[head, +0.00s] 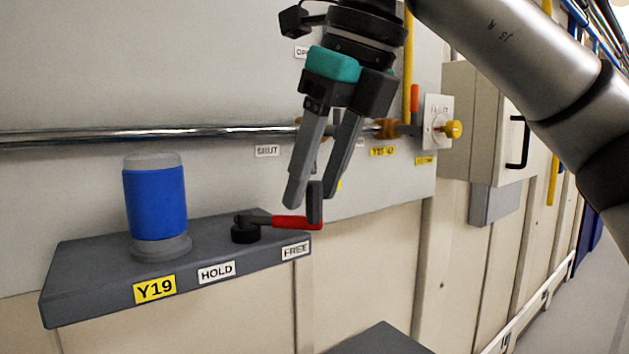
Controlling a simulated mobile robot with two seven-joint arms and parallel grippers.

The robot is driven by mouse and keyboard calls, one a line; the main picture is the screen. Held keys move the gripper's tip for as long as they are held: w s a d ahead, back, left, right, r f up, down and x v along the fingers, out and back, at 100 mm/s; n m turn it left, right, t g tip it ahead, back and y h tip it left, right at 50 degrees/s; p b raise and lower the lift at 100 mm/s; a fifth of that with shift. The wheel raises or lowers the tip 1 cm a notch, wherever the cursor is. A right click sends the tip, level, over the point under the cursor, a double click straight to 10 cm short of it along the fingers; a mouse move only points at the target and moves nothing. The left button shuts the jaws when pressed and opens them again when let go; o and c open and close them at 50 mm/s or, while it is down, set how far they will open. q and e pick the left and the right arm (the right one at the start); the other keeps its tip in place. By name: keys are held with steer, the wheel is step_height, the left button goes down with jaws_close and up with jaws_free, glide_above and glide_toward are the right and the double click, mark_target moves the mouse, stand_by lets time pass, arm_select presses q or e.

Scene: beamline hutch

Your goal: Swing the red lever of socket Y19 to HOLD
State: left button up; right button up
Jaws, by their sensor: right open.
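Socket Y19 is a dark grey shelf block (85,275) with a yellow Y19 label (155,289), a HOLD label (216,272) and a FREE label (295,250). The red lever (290,222) pivots on a black hub (245,233) and points right, above the FREE label. A dark upright knob (315,204) stands at its outer end. A blue cylinder with grey ends (156,204) stands upright on the block, left of the hub. My right gripper (312,203) is open, pointing down, with its fingertips at the knob; contact is unclear. My left gripper is out of view.
A metal pipe (200,132) runs along the wall behind, with a SHUT label (267,151) below it. A yellow knob (453,130) and a grey cabinet (485,120) are at right. A dark box top (380,341) shows at the bottom.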

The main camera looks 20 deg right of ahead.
steer(key=shift+w+f, duration=0.1)
steer(key=shift+f, duration=0.25)
steer(key=shift+c, duration=0.3)
jaws_close()
stand_by(1.0)
